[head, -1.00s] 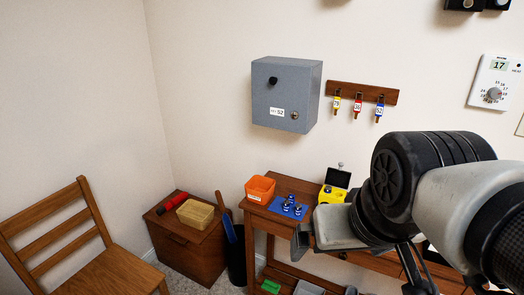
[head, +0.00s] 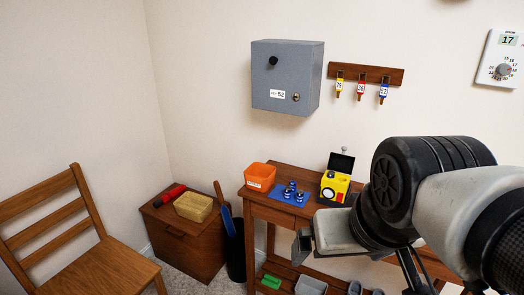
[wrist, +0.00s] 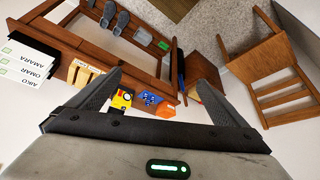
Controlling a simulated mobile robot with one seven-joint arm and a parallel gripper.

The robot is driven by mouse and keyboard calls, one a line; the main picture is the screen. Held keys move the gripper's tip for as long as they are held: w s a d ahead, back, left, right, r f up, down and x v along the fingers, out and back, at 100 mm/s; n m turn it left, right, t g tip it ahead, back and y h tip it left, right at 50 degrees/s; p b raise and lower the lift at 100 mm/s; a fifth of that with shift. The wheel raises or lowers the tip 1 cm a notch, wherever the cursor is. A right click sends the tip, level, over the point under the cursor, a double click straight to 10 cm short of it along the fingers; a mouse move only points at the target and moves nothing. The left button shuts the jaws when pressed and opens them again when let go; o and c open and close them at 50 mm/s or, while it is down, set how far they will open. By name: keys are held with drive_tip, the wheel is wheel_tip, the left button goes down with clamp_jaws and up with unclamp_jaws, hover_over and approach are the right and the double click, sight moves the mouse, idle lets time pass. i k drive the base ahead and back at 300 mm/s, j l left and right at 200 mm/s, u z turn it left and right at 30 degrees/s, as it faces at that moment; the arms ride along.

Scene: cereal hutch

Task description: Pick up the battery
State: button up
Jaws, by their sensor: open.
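Several small blue cylinders with silvery parts, which look like batteries (head: 290,187), stand on a blue mat (head: 287,201) on the wooden table. They are too small to tell for certain. The mat area also shows in the wrist view (wrist: 151,98), beyond my fingers. My gripper (wrist: 158,76) is open and empty, with its two fingers spread wide. In the head view, part of my gripper (head: 304,242) shows in front of the table, apart from the mat; my wrist hides the rest.
An orange bin (head: 261,175) stands left of the mat and a yellow device (head: 335,185) with a raised black lid stands right of it. A wooden chest (head: 176,235), a dark bin and a chair (head: 100,265) are to the left. A grey cabinet (head: 287,80) hangs above.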

sight(287, 189)
drive_tip(key=i+j+z, duration=0.95)
drive_tip(key=k+l, duration=0.1)
